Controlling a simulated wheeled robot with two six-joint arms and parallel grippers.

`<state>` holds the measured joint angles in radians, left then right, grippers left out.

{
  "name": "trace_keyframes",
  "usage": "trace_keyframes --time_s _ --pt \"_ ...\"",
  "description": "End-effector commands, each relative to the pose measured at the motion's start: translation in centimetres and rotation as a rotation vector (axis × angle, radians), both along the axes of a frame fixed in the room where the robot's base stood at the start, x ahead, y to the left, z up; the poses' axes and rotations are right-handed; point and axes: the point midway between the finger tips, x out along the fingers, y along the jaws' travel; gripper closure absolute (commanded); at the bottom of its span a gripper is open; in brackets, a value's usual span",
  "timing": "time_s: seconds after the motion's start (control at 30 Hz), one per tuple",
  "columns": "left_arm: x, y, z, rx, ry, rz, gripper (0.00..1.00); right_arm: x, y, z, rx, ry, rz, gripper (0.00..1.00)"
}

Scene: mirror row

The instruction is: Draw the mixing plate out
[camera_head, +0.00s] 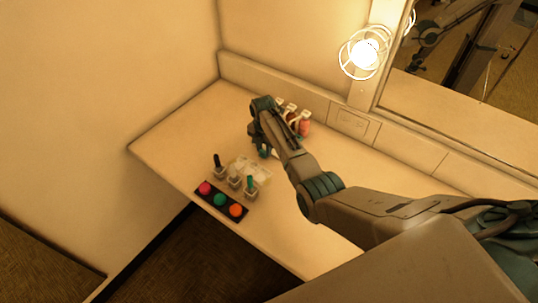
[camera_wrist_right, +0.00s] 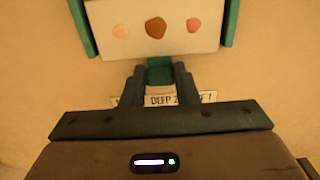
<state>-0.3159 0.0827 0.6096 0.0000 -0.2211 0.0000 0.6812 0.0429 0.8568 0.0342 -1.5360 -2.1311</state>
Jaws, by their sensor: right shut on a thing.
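The mixing plate (camera_wrist_right: 178,42) is a white plate with three dabs, yellowish, brown and pink, at the top of the right wrist view. It lies between two teal side strips (camera_wrist_right: 232,22). My right gripper (camera_wrist_right: 161,75) is shut on a short teal tab (camera_wrist_right: 160,74) at the plate's near edge. In the head view my right gripper (camera_head: 264,152) is low over the counter, and my arm hides most of the plate. A printed label (camera_wrist_right: 190,98) lies behind the fingers, partly covered. My left gripper is not in view.
The counter (camera_head: 310,230) runs along a mirror (camera_head: 470,120). Bottles (camera_head: 304,122) stand behind my gripper. A caged lamp (camera_head: 364,54) is above.

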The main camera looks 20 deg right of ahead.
Motion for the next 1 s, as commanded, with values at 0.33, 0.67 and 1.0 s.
trace_keyframes --time_s 0.33,0.67,1.0 --pt "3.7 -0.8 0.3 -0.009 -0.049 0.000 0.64 -0.2 -0.1 -0.1 -0.001 0.004 -0.001 0.51" --pt "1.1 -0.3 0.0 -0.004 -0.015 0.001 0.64 -0.1 -0.1 0.3 -0.001 0.002 -0.001 0.51" --pt "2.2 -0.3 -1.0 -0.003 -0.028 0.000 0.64 0.0 -0.1 5.9 -0.001 -0.003 -0.001 0.51"
